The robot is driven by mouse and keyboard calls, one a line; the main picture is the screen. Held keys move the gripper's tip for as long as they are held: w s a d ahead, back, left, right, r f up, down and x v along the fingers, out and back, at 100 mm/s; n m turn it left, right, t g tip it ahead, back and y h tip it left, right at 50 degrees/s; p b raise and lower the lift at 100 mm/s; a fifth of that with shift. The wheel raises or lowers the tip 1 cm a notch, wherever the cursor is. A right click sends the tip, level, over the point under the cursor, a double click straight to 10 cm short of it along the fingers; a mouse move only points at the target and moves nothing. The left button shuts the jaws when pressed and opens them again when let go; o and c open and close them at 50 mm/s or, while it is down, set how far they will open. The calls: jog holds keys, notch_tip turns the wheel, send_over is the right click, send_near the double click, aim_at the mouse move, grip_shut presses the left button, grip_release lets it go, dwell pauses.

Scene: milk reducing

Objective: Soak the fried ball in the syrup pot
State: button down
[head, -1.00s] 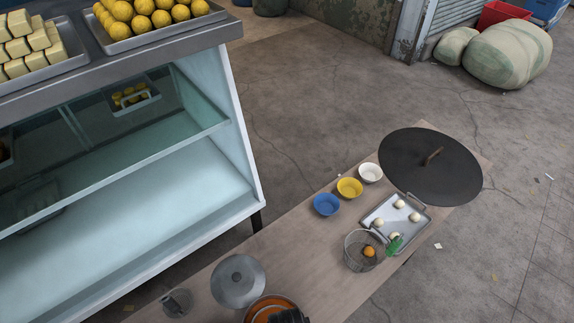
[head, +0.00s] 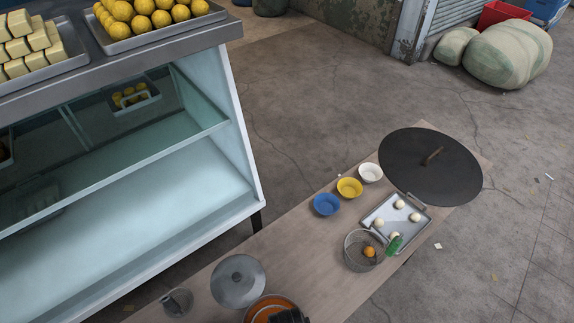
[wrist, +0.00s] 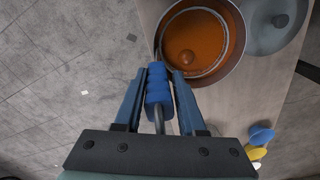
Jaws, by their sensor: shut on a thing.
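The syrup pot (wrist: 226,76) holds orange-brown syrup (wrist: 205,30) and lies ahead of my gripper in the wrist view; it is cut off at the bottom of the head view (head: 252,306). A small brown round thing (wrist: 187,57) shows in the syrup; I cannot tell whether it is a ball. My gripper (wrist: 159,76) is shut on a blue handle (wrist: 159,92) with a metal shaft, beside the pot's rim. An orange-brown fried ball (head: 369,252) sits in a wire basket (head: 350,262) with a green handle.
A metal lid (head: 238,281) lies beside the pot. Blue (head: 326,205), yellow (head: 349,188) and white (head: 370,173) bowls stand further along the table (head: 290,250). A tray (head: 377,209) of pale balls and a large dark round pan or lid (head: 430,170) are at the far end.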

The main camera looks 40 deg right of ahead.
jog(key=shift+r, duration=0.1)
dwell(0.4)
notch_tip(320, 180, up, 11)
jog(key=p, duration=1.1)
jog(key=shift+p, duration=0.4)
dwell(1.1)
notch_tip(320, 180, up, 3)
jog(key=p, duration=0.3)
jog(key=shift+r+p, duration=0.15)
jog(key=shift+p, duration=0.2)
